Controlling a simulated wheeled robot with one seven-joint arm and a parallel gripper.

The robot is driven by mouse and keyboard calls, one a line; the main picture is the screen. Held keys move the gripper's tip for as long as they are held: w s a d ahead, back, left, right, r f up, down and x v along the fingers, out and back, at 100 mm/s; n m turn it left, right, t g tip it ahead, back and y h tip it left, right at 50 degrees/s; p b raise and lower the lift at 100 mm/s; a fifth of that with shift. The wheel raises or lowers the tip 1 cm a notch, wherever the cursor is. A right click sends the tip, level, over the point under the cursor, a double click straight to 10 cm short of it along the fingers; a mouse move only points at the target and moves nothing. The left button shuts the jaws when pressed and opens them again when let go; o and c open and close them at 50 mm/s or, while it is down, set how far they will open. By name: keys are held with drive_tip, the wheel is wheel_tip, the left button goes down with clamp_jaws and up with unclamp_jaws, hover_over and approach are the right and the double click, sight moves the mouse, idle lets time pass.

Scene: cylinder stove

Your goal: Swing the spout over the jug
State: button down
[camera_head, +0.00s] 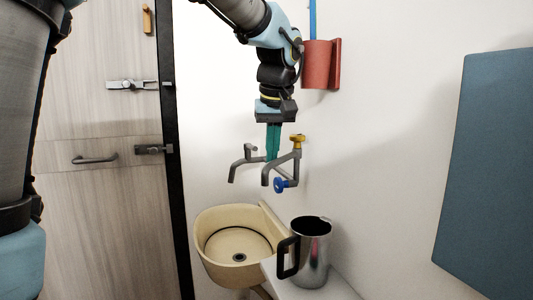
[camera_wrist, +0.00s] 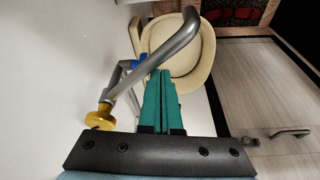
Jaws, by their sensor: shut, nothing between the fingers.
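The grey spout (camera_head: 280,161) with a yellow knob (camera_head: 297,141) and a blue knob (camera_head: 279,185) stands out from the wall, its outlet turned left toward the basin side. In the wrist view the spout (camera_wrist: 150,68) slants past the fingertips. My gripper (camera_head: 271,158) points down, shut and empty, beside the spout; whether it touches is unclear. It also shows in the wrist view (camera_wrist: 160,73). The metal jug (camera_head: 316,252) with a black handle stands upright on the ledge, below and right of the spout's outlet. The jug is not visible in the wrist view.
A second grey tap (camera_head: 244,163) is just left of the fingers. The cream basin (camera_head: 212,224) lies below, left of the jug. A red holder (camera_head: 321,66) is on the wall beside my arm. A blue panel (camera_head: 487,160) is at right, a wooden door (camera_head: 105,215) at left.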

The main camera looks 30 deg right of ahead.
drive_tip(key=shift+s+d, duration=0.2)
drive_tip(key=shift+s, duration=0.3)
idle(0.3)
